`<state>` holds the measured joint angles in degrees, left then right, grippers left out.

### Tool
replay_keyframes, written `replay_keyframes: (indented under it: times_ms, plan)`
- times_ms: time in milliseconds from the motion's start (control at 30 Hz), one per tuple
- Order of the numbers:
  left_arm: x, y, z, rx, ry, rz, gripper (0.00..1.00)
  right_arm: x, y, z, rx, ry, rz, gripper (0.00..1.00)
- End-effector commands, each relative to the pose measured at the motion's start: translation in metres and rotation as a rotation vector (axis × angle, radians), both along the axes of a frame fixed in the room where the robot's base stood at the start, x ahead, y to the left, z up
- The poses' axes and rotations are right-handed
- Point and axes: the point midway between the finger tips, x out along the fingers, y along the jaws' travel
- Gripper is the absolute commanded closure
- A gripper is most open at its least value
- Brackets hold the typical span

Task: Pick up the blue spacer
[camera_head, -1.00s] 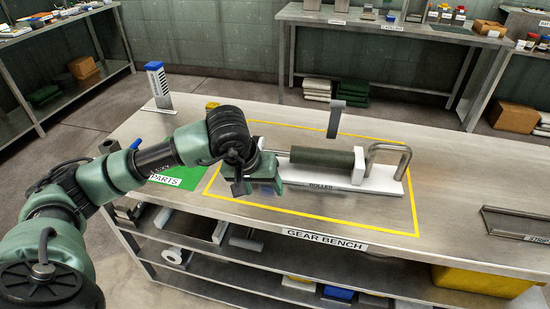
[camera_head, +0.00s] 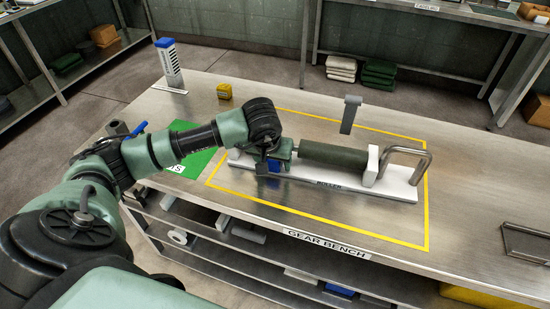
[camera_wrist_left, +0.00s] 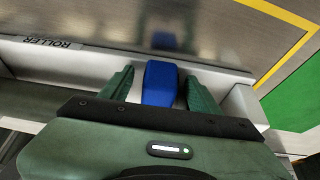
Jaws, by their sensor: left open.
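The blue spacer (camera_wrist_left: 160,82) stands at the white base of the roller fixture (camera_head: 397,190). In the left wrist view it sits between the two green fingers of my left gripper (camera_wrist_left: 158,78), with a gap on each side. In the head view a bit of blue spacer (camera_head: 276,166) shows under my left gripper (camera_head: 278,158), at the left end of the dark green roller (camera_head: 333,155). My left gripper is open. Its hand hides most of the spacer in the head view. My right gripper is in neither view.
A yellow outline (camera_head: 345,230) frames the fixture on the metal bench. A bent metal handle (camera_head: 405,155) and a grey upright tab (camera_head: 350,113) are near its right end. A small yellow block (camera_head: 224,91) and a blue-topped stand (camera_head: 169,62) are behind my arm. The bench right of the outline is largely clear.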

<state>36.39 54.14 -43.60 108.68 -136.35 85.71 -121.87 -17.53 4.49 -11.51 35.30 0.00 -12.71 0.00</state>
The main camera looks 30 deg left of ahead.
Motion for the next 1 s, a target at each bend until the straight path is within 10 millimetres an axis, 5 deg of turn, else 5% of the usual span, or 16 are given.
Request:
replay_keyframes:
  times_ms: [267,400,500,1000]
  plan:
    - [0.0011,0.0004,-0.0031,0.001,-0.001,-0.001,0.41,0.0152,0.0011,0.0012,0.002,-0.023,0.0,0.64]
    - [0.001,0.0003,-0.0029,0.0,-0.001,0.0,0.8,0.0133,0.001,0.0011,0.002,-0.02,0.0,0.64]
    - [0.001,0.0003,-0.0028,0.0,-0.001,0.0,1.0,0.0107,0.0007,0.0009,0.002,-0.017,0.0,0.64]
    - [0.0006,0.0047,-0.002,0.0,-0.001,0.006,1.0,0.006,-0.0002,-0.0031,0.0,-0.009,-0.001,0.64]
